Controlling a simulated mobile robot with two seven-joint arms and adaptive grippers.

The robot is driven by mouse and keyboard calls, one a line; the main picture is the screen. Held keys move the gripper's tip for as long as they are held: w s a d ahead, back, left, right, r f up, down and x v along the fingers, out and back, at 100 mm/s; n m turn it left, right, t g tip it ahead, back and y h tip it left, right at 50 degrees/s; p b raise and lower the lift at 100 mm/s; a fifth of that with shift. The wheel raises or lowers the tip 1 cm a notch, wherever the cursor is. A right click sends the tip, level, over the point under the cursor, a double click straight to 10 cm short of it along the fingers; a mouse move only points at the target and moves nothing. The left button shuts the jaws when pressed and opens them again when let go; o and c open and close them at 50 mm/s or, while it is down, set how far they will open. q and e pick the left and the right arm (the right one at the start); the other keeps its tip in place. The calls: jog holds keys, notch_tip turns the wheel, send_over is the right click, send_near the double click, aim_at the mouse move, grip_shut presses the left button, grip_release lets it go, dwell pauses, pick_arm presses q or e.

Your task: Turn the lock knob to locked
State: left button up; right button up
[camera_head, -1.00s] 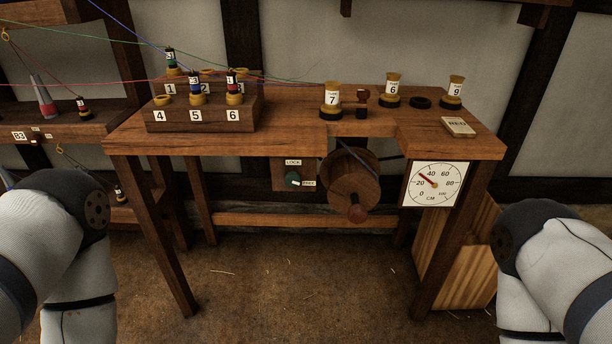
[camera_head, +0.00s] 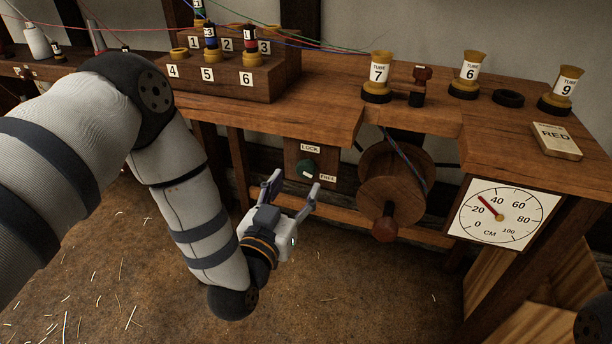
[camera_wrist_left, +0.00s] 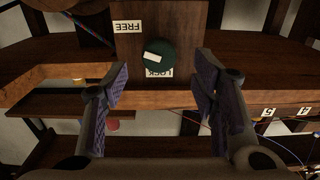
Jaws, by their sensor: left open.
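The lock knob (camera_head: 305,167) is a dark green disc with a white pointer mark, on a wooden panel (camera_head: 292,158) under the bench. The LOCK label (camera_head: 310,149) is above it and the FREE label (camera_head: 328,178) is at its lower right. The white mark lies on the side toward FREE. My left gripper (camera_head: 294,188) is open and empty, just in front of and below the knob, its fingers pointing at the panel. In the upside-down left wrist view the knob (camera_wrist_left: 160,47) shows between and beyond the fingers, apart from both. My right gripper is out of view.
Right of the panel is a wooden crank wheel (camera_head: 390,185) with a red-brown handle (camera_head: 385,229). A dial (camera_head: 503,213) hangs further right.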

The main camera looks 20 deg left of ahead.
aim_at(304, 173)
pick_arm(q)
jog(key=w, duration=0.5)
jog(key=shift+d, duration=0.15)
jog(key=shift+c, duration=0.6)
jog(key=c, duration=1)
